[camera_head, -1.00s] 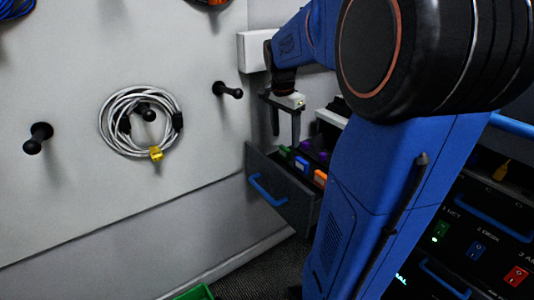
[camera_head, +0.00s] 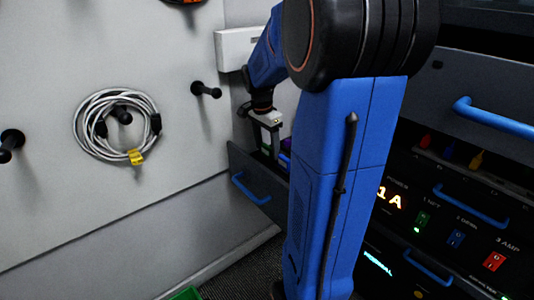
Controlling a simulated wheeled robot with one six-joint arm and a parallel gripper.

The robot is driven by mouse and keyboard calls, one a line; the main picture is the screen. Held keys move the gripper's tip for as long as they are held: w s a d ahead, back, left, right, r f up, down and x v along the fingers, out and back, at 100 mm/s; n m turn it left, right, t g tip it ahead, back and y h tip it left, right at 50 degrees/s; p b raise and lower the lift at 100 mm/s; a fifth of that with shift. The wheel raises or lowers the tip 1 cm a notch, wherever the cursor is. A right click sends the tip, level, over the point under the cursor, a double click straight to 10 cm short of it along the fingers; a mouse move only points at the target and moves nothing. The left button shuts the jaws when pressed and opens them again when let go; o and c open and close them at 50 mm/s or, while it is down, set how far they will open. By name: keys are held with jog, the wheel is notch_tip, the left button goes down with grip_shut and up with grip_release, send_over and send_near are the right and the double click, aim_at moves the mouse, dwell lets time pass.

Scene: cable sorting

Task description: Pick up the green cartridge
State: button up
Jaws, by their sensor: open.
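The open drawer (camera_head: 250,188) with a blue handle holds small coloured cartridges. A small patch of the green cartridge (camera_head: 266,150) shows low between the fingers of my gripper (camera_head: 267,144). My gripper points down into the drawer, its jaws apart on either side of that green patch. Whether the fingers touch it is too small to tell. A purple cartridge (camera_head: 285,143) and a blue cartridge (camera_head: 284,161) sit just to the right, partly hidden by my arm.
A coiled grey cable (camera_head: 88,142) with a yellow tag hangs on a wall peg at the left. A white box (camera_head: 232,50) is on the wall above the drawer. A cabinet (camera_head: 470,175) with coloured switches and blue handles stands at the right. A green bin edge (camera_head: 187,294) shows below.

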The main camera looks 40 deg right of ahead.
aim_at(267, 146)
jog(key=shift+f, duration=0.1)
jog(key=c, duration=1.1)
jog(key=shift+r, duration=0.3)
notch_tip(267, 146, up, 7)
jog(key=shift+f, duration=0.2)
jog(key=s, duration=1.2)
jog(key=s+a, duration=0.1)
jog(key=s, duration=0.5)
jog(key=shift+r, duration=1.7)
